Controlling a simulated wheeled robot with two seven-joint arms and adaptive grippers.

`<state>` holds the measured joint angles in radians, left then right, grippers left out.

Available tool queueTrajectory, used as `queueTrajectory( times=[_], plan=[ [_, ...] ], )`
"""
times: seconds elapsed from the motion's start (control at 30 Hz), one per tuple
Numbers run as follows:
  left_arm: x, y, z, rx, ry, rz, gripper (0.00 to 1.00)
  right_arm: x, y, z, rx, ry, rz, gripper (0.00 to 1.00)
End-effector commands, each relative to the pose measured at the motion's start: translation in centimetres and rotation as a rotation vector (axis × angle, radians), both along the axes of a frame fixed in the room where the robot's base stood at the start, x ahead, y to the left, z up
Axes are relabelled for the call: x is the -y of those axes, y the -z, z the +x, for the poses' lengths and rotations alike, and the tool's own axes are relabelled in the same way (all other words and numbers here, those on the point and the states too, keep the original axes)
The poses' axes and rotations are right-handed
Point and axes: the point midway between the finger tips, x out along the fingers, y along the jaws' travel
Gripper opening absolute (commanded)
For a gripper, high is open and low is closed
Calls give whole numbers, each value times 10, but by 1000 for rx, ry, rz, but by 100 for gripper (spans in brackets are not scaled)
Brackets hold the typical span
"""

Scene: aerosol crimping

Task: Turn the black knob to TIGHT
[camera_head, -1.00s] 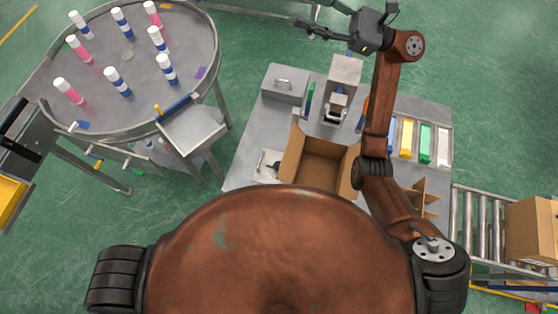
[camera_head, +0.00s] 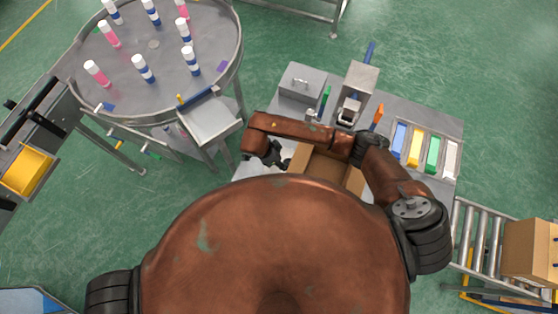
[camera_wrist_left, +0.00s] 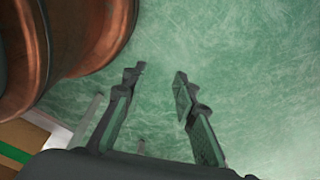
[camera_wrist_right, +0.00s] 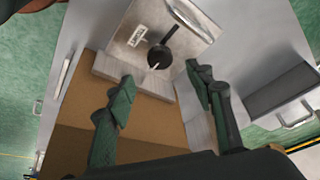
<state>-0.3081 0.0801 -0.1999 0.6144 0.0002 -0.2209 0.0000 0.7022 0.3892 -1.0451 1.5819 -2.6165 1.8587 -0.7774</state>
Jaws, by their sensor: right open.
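The black knob (camera_wrist_right: 165,55) sits on a light metal panel (camera_wrist_right: 185,18) in the right wrist view. A pale mark shows on the knob's lower edge. A small label (camera_wrist_right: 137,36) is beside it, its text too small to read. My right gripper (camera_wrist_right: 160,74) is open and empty. Its fingertips appear on either side below the knob, apart from it. In the head view my right gripper (camera_head: 270,156) hangs at the table's left side, near the panel, and the knob is hidden. My left gripper (camera_wrist_left: 159,70) is open and empty over green floor; it is outside the head view.
An open cardboard box (camera_wrist_right: 150,125) lies close under my right gripper. A grey toolbox (camera_head: 301,84), a press (camera_head: 357,92) and colored bins (camera_head: 415,147) stand on the table. A round table (camera_head: 150,75) with several bottles is at left, and a roller conveyor (camera_head: 485,235) at right.

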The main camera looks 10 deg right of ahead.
Motion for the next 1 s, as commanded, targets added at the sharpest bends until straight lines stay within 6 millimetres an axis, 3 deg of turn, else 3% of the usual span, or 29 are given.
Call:
queueTrajectory(
  times=[0.3,0.5,0.9,1.0],
  plan=[
    [1,-12,23,29,6,-2,27,18,40,3,-1,-1,-10,49],
    [1,-15,20,25,5,-2,27,25,64,7,0,-5,-7,49],
    [1,-15,9,11,2,-1,27,28,72,9,2,-5,-6,49],
    [1,-15,9,11,2,-1,27,28,72,9,2,-5,-6,42]
  ],
)
